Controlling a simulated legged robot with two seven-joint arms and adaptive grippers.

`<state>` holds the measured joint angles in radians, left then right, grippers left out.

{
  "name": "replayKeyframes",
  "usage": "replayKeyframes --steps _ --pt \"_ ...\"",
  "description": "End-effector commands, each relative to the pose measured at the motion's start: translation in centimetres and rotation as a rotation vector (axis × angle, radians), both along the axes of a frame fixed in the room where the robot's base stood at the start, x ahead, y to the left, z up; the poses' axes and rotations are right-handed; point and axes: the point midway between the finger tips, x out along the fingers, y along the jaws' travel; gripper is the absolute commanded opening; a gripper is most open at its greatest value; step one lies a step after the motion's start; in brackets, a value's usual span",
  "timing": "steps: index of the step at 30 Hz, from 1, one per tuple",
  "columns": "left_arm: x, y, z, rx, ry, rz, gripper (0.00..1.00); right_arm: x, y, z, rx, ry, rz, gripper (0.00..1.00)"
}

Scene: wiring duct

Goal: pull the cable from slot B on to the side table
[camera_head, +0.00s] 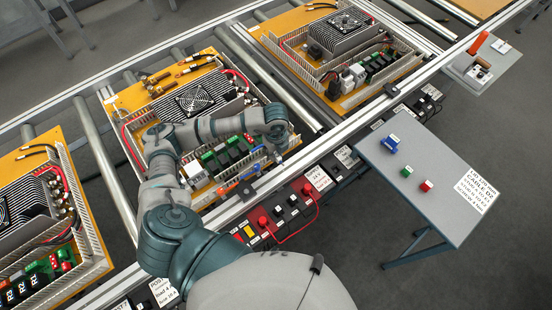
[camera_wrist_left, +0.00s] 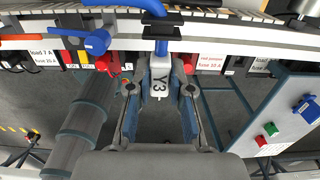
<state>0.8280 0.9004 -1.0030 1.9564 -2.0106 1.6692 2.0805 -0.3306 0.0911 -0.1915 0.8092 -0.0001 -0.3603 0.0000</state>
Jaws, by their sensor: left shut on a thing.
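In the left wrist view my left gripper (camera_wrist_left: 161,88) is shut on a white plug marked Y3 (camera_wrist_left: 160,72). A blue cable (camera_wrist_left: 161,47) runs from the plug up into a dark clip at the duct's edge. In the head view this gripper (camera_head: 279,146) is over the front rail of the middle panel, and the wrist largely hides what it holds. The blue-grey side table (camera_head: 405,200) stands to the right, apart from the gripper. No slot B lettering can be read. My right gripper is not in view.
On the side table are a blue block (camera_head: 391,143), green and red pieces, and a printed sheet (camera_head: 475,192). Left of the held plug, a blue piece (camera_wrist_left: 97,42) and an orange piece (camera_wrist_left: 28,42) lie at the rail. Red plugs and a red cable are below. The table's front is clear.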

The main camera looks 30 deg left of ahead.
Motion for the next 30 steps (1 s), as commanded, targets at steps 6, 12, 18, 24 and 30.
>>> replayKeyframes --steps 6,12,18,24,30 --pt "-0.1 0.0 0.4 0.001 0.002 -0.001 0.0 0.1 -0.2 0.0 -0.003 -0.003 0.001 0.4" --pt "-0.1 0.0 0.5 0.0 0.001 -0.001 0.0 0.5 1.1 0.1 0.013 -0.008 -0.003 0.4" --pt "-0.1 0.0 1.2 0.0 0.001 -0.001 0.0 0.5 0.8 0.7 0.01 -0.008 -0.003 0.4" --pt "-0.1 -0.1 2.1 0.0 0.0 -0.001 0.0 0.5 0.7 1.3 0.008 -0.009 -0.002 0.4" --pt "-0.1 -0.1 2.9 -0.001 0.0 -0.002 0.0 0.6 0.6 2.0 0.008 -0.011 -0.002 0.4"
